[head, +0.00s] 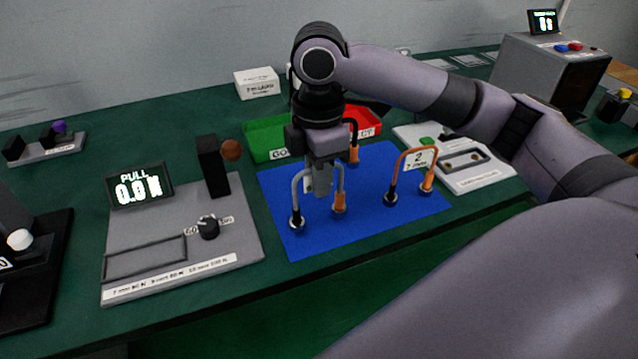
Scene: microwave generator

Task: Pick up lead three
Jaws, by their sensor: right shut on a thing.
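My right gripper (320,190) points down over the blue mat (285,240) and is shut on a grey lead (297,188). This lead is an upright arch with one dark-ringed grey end and one orange end. Its ends are at the mat; I cannot tell if they touch it. Its number tag is mostly hidden by the gripper. An orange lead (402,165) with a tag reading 2 stands to the right on the mat. Another lead (354,152) stands behind the gripper, partly hidden, its number not readable. My left gripper is not in view.
A pull-test panel (240,250) with a display (140,187) lies left of the mat. A green bin (262,138) and a red bin (372,122) stand behind. A white-grey fixture (480,180) is at the right. My right arm covers the lower right.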

